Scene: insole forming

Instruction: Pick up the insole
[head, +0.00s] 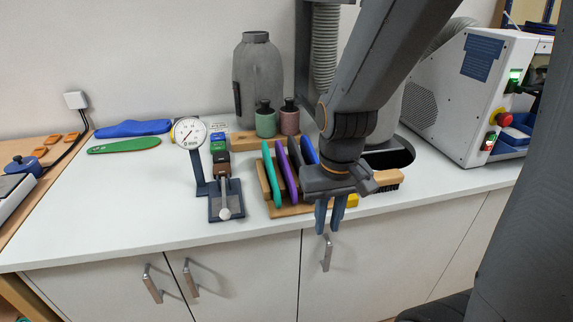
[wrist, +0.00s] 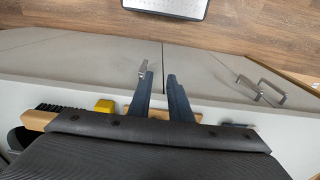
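Several upright insoles stand in a wooden rack (head: 292,211) near the counter's front: a teal one (head: 271,178), a purple one (head: 286,172), a dark grey one (head: 294,160) and a blue one (head: 310,151). A blue insole (head: 133,128) and a green insole (head: 124,145) lie flat at the back left. My gripper (head: 329,233) is just right of the rack and points down past the counter's front edge. Its blue fingers are apart with nothing between them, as the wrist view also shows (wrist: 160,75). My arm and gripper hide the rack's right end.
A dial gauge (head: 189,133) on a stand is left of the rack. Two bottles (head: 266,121) (head: 290,118) stand behind it. A brush (head: 388,179) and a yellow block (head: 352,200) are at right. Cabinet handles (head: 152,284) protrude below. The left counter is mostly clear.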

